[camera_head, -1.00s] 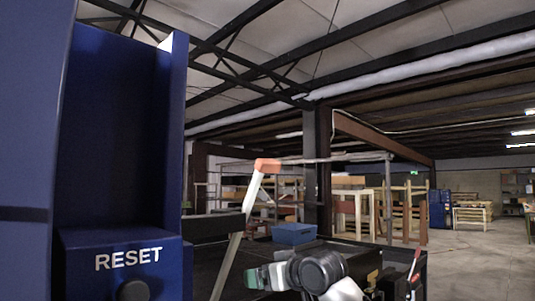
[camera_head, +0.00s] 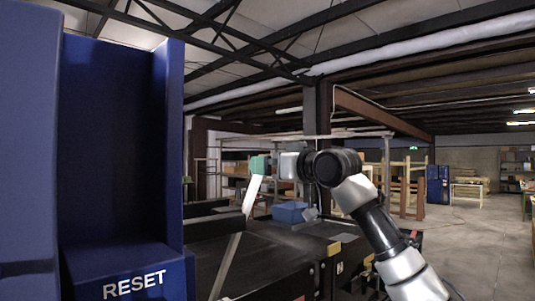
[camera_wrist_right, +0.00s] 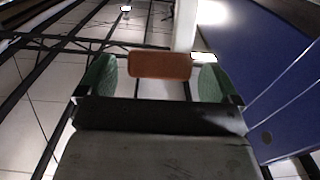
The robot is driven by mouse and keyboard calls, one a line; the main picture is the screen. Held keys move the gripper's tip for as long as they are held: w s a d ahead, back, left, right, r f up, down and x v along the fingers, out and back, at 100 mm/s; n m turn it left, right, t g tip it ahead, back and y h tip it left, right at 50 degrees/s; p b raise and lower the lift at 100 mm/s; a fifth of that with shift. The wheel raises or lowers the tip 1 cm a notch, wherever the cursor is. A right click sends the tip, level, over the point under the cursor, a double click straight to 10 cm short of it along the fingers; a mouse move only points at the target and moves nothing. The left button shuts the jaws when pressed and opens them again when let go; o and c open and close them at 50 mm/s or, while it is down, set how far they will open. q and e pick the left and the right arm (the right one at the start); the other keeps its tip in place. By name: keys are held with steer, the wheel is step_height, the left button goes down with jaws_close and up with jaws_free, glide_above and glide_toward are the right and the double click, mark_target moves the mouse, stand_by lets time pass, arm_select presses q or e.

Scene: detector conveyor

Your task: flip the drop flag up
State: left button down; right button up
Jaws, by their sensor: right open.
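The drop flag (camera_head: 253,192) is a pale bar rising from a slanted grey strip, leaning a little to the right in the head view. Its orange tip (camera_wrist_right: 160,65) shows in the right wrist view between my fingers; in the head view my gripper hides it. My right gripper (camera_head: 259,165) is at the flag's top, with green finger pads. In the wrist view the right gripper (camera_wrist_right: 157,78) is open, one pad on each side of the orange tip, with a small gap at each side. My left gripper is not in view.
A blue cabinet with a RESET panel (camera_head: 130,272) fills the left of the head view. A dark conveyor (camera_head: 270,262) runs below the flag. A blue box (camera_head: 290,212) sits behind it. Open floor lies at the far right.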

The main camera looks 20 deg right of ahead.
steer(key=shift+p+x, duration=0.35)
steer(key=shift+x, duration=0.8)
